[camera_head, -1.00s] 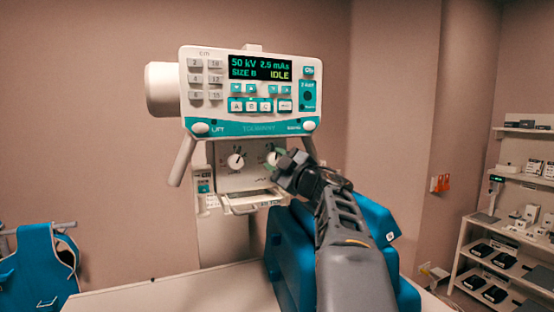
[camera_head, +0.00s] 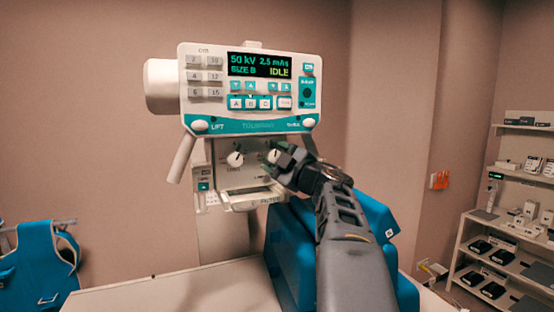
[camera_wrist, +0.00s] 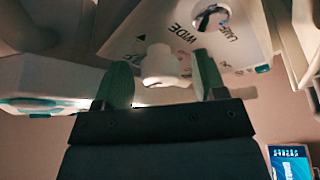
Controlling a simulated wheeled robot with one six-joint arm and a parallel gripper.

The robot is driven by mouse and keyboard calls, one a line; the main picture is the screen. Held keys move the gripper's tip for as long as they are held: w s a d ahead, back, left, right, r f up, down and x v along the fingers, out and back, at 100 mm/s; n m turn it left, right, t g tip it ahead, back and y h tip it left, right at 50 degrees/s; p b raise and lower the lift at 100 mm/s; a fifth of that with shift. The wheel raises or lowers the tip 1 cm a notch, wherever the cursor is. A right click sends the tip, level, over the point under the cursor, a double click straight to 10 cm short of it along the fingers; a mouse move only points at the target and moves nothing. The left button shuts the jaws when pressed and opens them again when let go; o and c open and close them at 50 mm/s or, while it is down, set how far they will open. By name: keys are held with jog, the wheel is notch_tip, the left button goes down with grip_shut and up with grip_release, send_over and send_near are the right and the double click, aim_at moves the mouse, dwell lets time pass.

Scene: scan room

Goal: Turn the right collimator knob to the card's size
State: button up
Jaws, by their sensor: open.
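The right collimator knob (camera_head: 273,156) is white and sits on the pale collimator front below the console. My gripper (camera_head: 283,163) is at it and partly covers it in the head view. In the wrist view, a white knob (camera_wrist: 160,66) shows between the two open fingers of my gripper (camera_wrist: 163,72), with gaps at both sides; contact cannot be told. The left knob (camera_head: 236,159) stands apart, to the left. Another round knob (camera_wrist: 210,17) shows in the wrist view near the letters "WIDE". I cannot pick out the size card.
The console display (camera_head: 259,65) reads 50 kV, 2.5 mAs, SIZE B, IDLE. A tray (camera_head: 254,199) juts out below the knobs. A blue padded block (camera_head: 290,255) stands behind my arm. A white table (camera_head: 180,290) lies in front, with shelves (camera_head: 508,255) at right.

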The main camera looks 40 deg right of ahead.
jog(key=b+v, duration=0.4)
jog(key=v, duration=1)
jog(key=shift+w, duration=0.1)
dwell(0.3)
